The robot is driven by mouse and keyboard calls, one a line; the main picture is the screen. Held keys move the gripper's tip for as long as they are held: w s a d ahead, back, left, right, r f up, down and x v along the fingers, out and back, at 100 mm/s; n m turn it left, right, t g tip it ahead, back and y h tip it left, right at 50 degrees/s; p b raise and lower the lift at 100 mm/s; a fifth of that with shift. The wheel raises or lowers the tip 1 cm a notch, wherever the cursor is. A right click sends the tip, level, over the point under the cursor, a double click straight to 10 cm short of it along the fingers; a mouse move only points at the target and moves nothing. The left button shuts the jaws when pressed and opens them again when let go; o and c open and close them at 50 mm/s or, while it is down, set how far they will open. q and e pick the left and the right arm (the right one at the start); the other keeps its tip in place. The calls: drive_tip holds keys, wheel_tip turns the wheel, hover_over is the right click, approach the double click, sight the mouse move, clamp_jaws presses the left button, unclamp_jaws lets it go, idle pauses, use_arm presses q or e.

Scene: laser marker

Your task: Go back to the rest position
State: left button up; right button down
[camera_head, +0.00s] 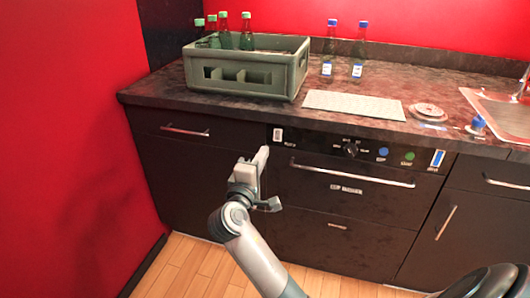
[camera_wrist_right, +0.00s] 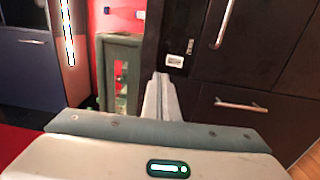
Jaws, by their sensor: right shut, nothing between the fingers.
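My right gripper (camera_head: 263,153) is raised in front of the dark cabinet fronts, below the counter's front edge. Its fingers are together with nothing between them. In the right wrist view the closed fingers (camera_wrist_right: 160,95) point toward the counter and cabinet, touching no object that I can make out. My left gripper is in neither view.
A green crate (camera_head: 245,78) with several green-capped bottles stands on the dark counter (camera_head: 150,95). Two blue-capped bottles (camera_head: 328,55) stand behind a pale mat (camera_head: 355,104). A sink (camera_head: 505,112) is at right. Drawer handles (camera_head: 350,172) stick out; wooden floor (camera_head: 180,270) shows below.

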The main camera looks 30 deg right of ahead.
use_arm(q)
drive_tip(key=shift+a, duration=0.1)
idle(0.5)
